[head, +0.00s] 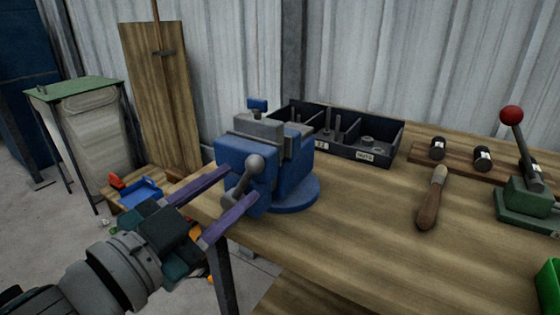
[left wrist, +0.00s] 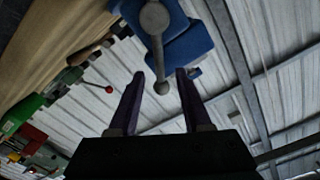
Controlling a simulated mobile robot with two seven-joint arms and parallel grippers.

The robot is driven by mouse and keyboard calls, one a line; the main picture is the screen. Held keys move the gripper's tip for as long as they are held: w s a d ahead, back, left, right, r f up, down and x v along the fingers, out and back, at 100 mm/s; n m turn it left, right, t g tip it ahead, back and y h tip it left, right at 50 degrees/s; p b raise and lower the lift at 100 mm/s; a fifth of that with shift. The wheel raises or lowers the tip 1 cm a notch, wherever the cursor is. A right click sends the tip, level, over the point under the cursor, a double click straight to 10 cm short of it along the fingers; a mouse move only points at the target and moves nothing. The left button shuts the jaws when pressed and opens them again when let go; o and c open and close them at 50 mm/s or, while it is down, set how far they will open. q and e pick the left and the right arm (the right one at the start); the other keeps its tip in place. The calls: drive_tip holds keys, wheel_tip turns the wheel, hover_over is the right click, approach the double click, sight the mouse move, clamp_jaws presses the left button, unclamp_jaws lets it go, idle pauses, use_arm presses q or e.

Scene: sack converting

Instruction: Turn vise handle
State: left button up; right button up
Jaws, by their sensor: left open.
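The blue vise (head: 290,180) stands at the near left corner of the wooden bench. Its grey vise handle (head: 254,164) is a bar with a round ball at its upper end, slanting down to the left across the vise's front. My left gripper (head: 242,185) is open, its two purple fingers reaching in on either side of the handle. In the left wrist view the handle (left wrist: 156,45) runs down to a small ball between the fingertips of the gripper (left wrist: 160,75), with visible gaps on both sides. My right gripper is not in view.
A black divided bin (head: 345,148) with metal parts stands behind the vise. A wooden-handled tool (head: 429,204) lies to the right, near a green-based lever press (head: 525,192) with a red knob. The bench (head: 360,230) is clear between the vise and that tool.

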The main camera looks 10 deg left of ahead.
use_arm(q)
drive_tip(key=shift+x, duration=0.8)
clamp_jaws()
idle(0.9)
